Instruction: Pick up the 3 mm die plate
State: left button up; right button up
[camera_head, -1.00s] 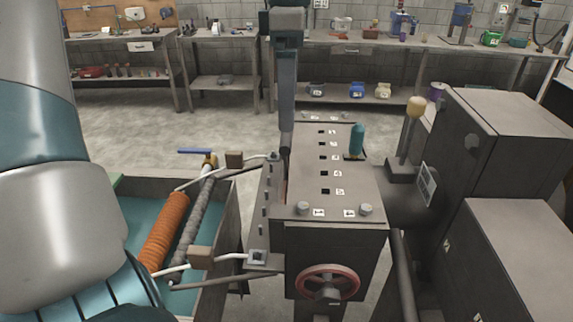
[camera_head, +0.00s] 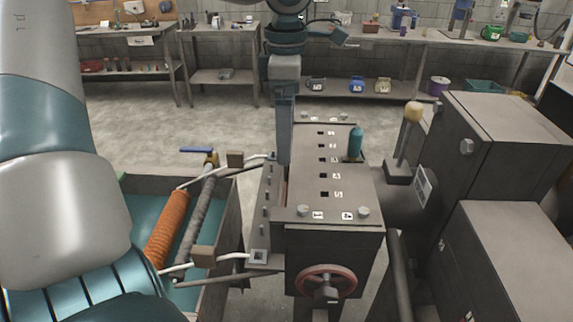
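My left gripper (camera_head: 284,150) hangs point-down over the left edge of the dark machine block (camera_head: 309,175) in the middle. Its fingers are seen edge-on and overlap, so I cannot tell if they are open or shut. The tips are close to the block's left side, and contact is unclear. The block's top has a column of small dark square holes with white number labels (camera_head: 338,194). I cannot pick out the 3 mm die plate; the labels are too small to read surely, and the gripper covers part of that edge. My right gripper is not in view.
A teal-topped peg (camera_head: 355,142) and a lever with a pale knob (camera_head: 413,111) rise right of the holes. A red handwheel (camera_head: 327,283) is in front. An orange roll (camera_head: 167,230) lies over a tray at left. Dark cabinets (camera_head: 515,140) stand right.

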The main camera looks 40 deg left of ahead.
pick_arm(q)
jog(key=shift+f, duration=0.3)
jog(key=c, duration=2.2)
